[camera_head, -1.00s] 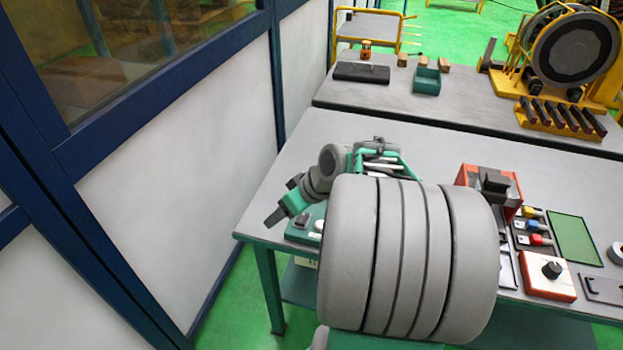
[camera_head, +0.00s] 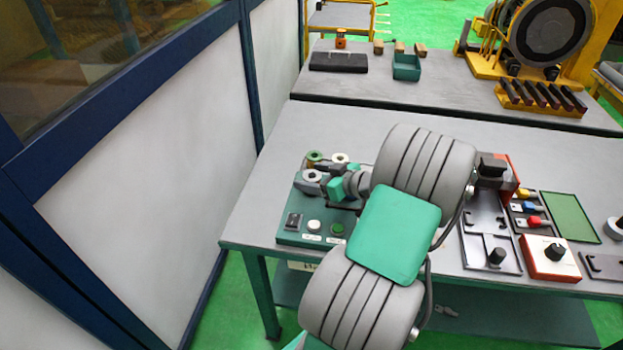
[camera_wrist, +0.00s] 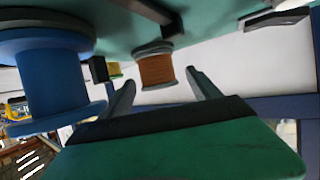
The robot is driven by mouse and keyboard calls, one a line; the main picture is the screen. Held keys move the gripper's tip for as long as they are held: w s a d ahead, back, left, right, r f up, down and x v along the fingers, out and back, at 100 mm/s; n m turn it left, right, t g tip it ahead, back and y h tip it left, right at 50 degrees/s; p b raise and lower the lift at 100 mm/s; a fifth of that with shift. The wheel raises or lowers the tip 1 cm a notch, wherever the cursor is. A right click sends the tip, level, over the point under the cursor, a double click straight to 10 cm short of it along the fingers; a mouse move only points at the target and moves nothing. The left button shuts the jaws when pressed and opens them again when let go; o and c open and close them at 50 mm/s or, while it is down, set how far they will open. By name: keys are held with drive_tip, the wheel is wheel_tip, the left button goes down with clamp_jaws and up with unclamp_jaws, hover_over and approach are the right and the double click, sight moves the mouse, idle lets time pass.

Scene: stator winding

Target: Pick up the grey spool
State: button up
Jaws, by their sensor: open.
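Several small spools stand at the back of a green station (camera_head: 290,227) in the head view. A spool with a grey top (camera_head: 312,178) is nearest, beside my dark gripper (camera_head: 333,184). In the wrist view my gripper (camera_wrist: 160,90) is open, with two dark fingers and nothing between the tips. Just beyond the tips is a spool with grey flanges and copper-brown winding (camera_wrist: 157,68); I cannot tell for sure that it is the same spool. A large blue spool (camera_wrist: 52,78) is close on the left. My arm hides part of the station in the head view.
A yellow-green spool (camera_wrist: 115,69) shows behind in the wrist view. Buttons (camera_head: 314,226) sit at the station's front. To the right are a red block device (camera_head: 507,180), a dark tray (camera_head: 482,255) and a knob box (camera_head: 549,258). A white wall panel (camera_head: 150,150) borders the left.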

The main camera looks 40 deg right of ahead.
drive_tip(key=c, duration=1.5)
drive_tip(key=shift+o, duration=0.2)
drive_tip(key=shift+r, duration=0.1)
